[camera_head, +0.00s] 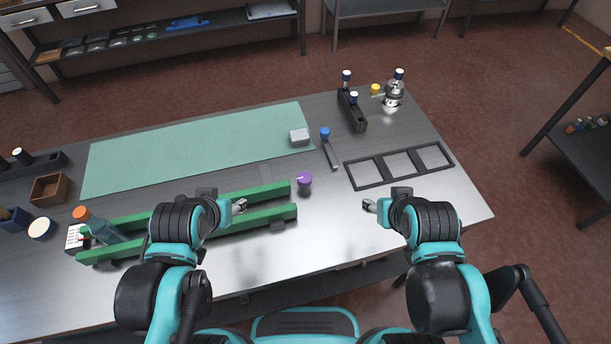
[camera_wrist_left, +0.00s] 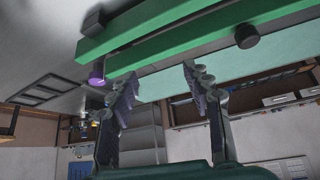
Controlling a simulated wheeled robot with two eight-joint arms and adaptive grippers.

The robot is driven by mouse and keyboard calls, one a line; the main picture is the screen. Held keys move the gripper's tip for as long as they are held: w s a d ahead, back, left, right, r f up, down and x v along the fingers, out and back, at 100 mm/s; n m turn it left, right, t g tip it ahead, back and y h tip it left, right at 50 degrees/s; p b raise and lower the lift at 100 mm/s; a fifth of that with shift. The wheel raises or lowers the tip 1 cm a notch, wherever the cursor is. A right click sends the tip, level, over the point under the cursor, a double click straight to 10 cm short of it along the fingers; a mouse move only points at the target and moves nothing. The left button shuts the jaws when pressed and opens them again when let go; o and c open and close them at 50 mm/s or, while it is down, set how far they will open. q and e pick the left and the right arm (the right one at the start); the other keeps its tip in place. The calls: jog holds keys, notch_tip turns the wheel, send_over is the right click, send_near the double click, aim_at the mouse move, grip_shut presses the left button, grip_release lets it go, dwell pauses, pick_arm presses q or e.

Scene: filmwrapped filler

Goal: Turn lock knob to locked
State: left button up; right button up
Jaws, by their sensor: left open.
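A green two-rail fixture (camera_head: 265,216) lies on the grey bench. A purple-topped knob (camera_head: 304,179) with a pale pointer stands just right of the rails. Which one is the lock knob I cannot tell for sure. My left gripper (camera_head: 240,205) is over the rails, left of both knobs. In the left wrist view its jaws (camera_wrist_left: 160,73) are open and empty, with a dark round knob (camera_wrist_left: 247,36) and a purple piece (camera_wrist_left: 97,80) beyond. My right gripper (camera_head: 369,205) hovers right of the fixture; its jaw opening is unclear.
An orange-capped bottle (camera_head: 98,226) is at the left rails. A green mat (camera_head: 200,145) covers the back.

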pick_arm(q)
jog(key=n+g+p, duration=0.4)
jog(key=n+g, duration=0.3)
jog(key=n, duration=0.1)
send_over(305, 177)
notch_tip(305, 177, down, 2)
jog(key=shift+a, duration=0.1)
notch_tip(305, 177, down, 8)
jog(key=shift+r+b, duration=0.1)
jog(key=shift+b, duration=1)
jog(key=c, duration=0.9)
